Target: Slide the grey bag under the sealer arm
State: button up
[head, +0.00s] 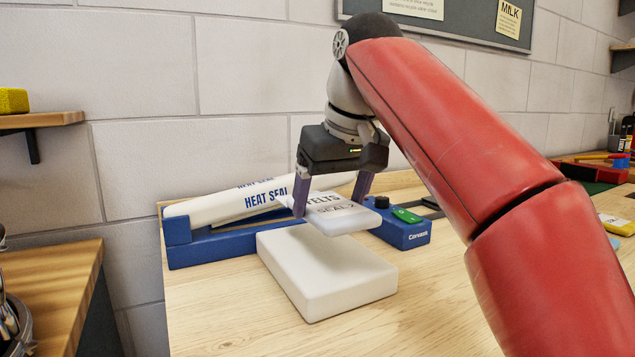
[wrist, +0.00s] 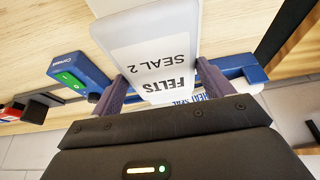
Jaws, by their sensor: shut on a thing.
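The pale grey bag (head: 345,220), labelled "FELTS SEAL 2", is between the two purple fingers of my gripper (head: 333,196). The fingers are shut on its sides. In the wrist view the bag (wrist: 155,60) lies flat between the fingertips (wrist: 163,88). The heat sealer has a blue base (head: 222,246) and a white arm (head: 215,207) marked "HEAT SEAL". The arm slopes up toward the right, behind my gripper. The bag's far end is close to the sealer; my gripper hides whether it is under the arm.
A thick white block (head: 325,272) stands in front of the sealer, below the bag's near end. A green switch (head: 406,215) and black knob (head: 381,202) are at the sealer's right end. The wooden bench (head: 410,320) is clear in front. A yellow item (head: 617,225) lies far right.

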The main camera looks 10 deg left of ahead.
aim_at(303, 235)
jog(key=shift+w+a, duration=0.1)
jog(key=shift+w, duration=0.1)
jog(key=shift+w+a+f, duration=0.1)
jog(key=shift+w+f, duration=0.05)
jog(key=shift+f, duration=2)
jog(key=shift+s+b+x, duration=0.2)
jog(key=shift+b+x, duration=0.95)
jog(key=shift+x, duration=0.05)
jog(key=shift+w+r+p, duration=0.15)
jog(key=shift+p, duration=0.25)
jog(key=shift+w+a+p, duration=0.6)
jog(key=shift+w+p, duration=0.2)
jog(key=shift+p, duration=0.05)
jog(key=shift+w+a, duration=0.2)
jog(key=shift+w, duration=0.05)
jog(key=shift+w+a, duration=0.65)
jog(key=shift+w, duration=0.2)
jog(key=shift+w+a, duration=0.65)
jog(key=shift+w, duration=0.2)
